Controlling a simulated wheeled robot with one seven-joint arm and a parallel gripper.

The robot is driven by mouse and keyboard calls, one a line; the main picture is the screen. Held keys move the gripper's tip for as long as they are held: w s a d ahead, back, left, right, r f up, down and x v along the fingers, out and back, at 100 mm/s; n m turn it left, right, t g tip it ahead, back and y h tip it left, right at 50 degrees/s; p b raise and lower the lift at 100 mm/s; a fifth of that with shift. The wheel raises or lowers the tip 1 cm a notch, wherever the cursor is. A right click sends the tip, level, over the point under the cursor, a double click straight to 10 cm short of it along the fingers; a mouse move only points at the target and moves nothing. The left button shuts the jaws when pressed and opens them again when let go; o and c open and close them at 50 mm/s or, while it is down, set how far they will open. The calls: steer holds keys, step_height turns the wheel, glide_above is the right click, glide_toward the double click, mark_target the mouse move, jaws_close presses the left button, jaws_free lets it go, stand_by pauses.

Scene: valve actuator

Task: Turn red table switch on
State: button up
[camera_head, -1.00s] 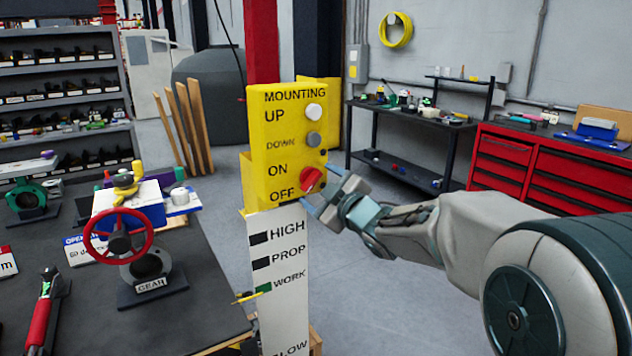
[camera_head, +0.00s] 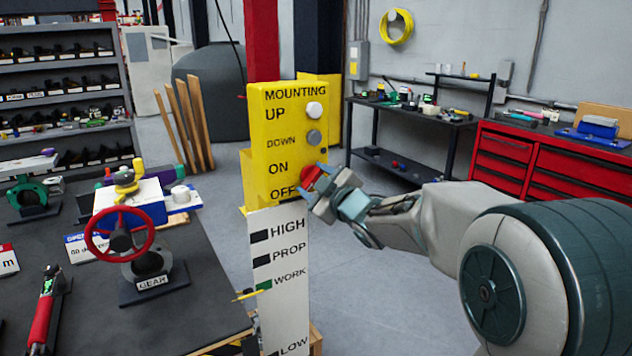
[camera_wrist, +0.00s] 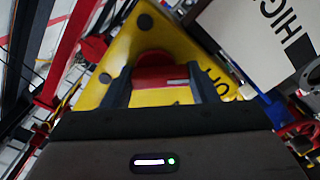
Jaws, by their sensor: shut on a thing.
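The red switch (camera_head: 311,177) is a rotary knob on the yellow control box (camera_head: 286,120), beside the ON and OFF labels. My gripper (camera_head: 322,186) is at the knob, coming from the right, and partly covers it in the head view. In the wrist view the red knob (camera_wrist: 160,77) sits between the two fingers of my gripper (camera_wrist: 159,88), which are shut on it. The yellow box face (camera_wrist: 150,40) is right behind it. The knob's exact pointing direction is hard to tell.
A white label board (camera_head: 283,285) stands below the box. A dark table (camera_head: 200,310) with a red handwheel valve (camera_head: 118,237) is at the left. A black shelf table (camera_head: 400,115) and a red tool cabinet (camera_head: 555,165) stand behind at the right. Grey floor between is clear.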

steer(key=shift+m, duration=0.3)
steer(key=m+p, duration=0.1)
steer(key=m, duration=0.2)
steer(key=shift+r+m+p, duration=0.2)
steer(key=shift+m+p, duration=0.15)
steer(key=shift+m, duration=0.05)
steer(key=m+p, duration=0.2)
steer(key=m, duration=0.2)
steer(key=shift+r+m, duration=0.15)
steer(key=shift+m, duration=0.15)
steer(key=m+p, duration=0.2)
steer(key=m, duration=0.2)
steer(key=shift+r, duration=0.1)
steer(key=shift+m+p, duration=1.15)
steer(key=shift+m, duration=0.95)
